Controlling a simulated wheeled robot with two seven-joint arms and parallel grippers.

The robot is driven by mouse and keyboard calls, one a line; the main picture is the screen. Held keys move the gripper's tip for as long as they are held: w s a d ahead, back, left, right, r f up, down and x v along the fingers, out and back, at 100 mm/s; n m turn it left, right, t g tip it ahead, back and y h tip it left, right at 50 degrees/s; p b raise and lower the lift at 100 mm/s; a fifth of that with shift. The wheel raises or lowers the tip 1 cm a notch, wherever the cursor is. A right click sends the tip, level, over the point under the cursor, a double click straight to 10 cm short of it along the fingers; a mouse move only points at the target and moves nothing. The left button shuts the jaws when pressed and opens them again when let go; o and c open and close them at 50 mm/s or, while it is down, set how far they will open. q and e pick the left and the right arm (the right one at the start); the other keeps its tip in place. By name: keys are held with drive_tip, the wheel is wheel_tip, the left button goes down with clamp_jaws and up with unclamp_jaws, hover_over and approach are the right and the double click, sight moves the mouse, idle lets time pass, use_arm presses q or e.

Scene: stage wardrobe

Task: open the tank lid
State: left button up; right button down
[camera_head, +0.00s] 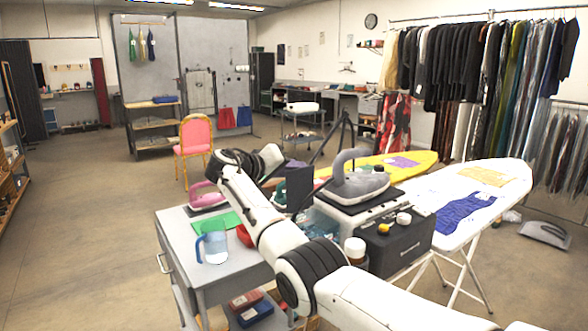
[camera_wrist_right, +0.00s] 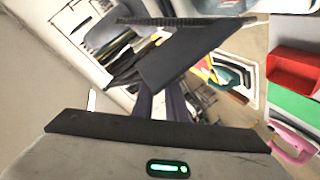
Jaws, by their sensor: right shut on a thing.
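The pressing station (camera_head: 365,210) has a grey iron (camera_head: 352,182) resting on top. A bluish see-through tank (camera_head: 319,224) sits at its left side, partly hidden by my right arm. A dark flat panel, which looks like the tank lid (camera_head: 301,188), stands steeply raised above the tank. It also shows as a dark slab in the right wrist view (camera_wrist_right: 190,62). My right gripper (camera_head: 288,186) is at this panel and shut on it. The exact contact is hard to see behind my arm. My left gripper is in neither view.
A blue-handled jug (camera_head: 213,246), green sheet (camera_head: 222,221), red container (camera_head: 245,235) and pink iron (camera_head: 205,196) are on the grey cart (camera_head: 180,227) left of my arm. White-topped jars (camera_head: 355,250) stand near the station. A white ironing board (camera_head: 480,205) is at right.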

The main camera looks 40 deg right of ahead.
drive_tip(key=shift+a+f, duration=0.25)
drive_tip(key=shift+f, duration=0.8)
drive_tip(key=c, duration=1.7)
unclamp_jaws()
drive_tip(key=shift+o, duration=0.2)
drive_tip(key=shift+d+r, duration=0.1)
drive_tip(key=shift+w+a+r+p, duration=0.1)
drive_tip(key=shift+a+r+p, duration=0.2)
drive_tip(key=shift+a, duration=0.35)
drive_tip(key=w+a+r+p, duration=0.1)
drive_tip(key=a+r, duration=0.3)
drive_tip(key=a, duration=0.5)
drive_tip(key=shift+a+r+p, duration=0.2)
drive_tip(key=shift+a+p, duration=0.1)
drive_tip(key=shift+p, duration=0.6)
drive_tip(key=shift+w, duration=0.1)
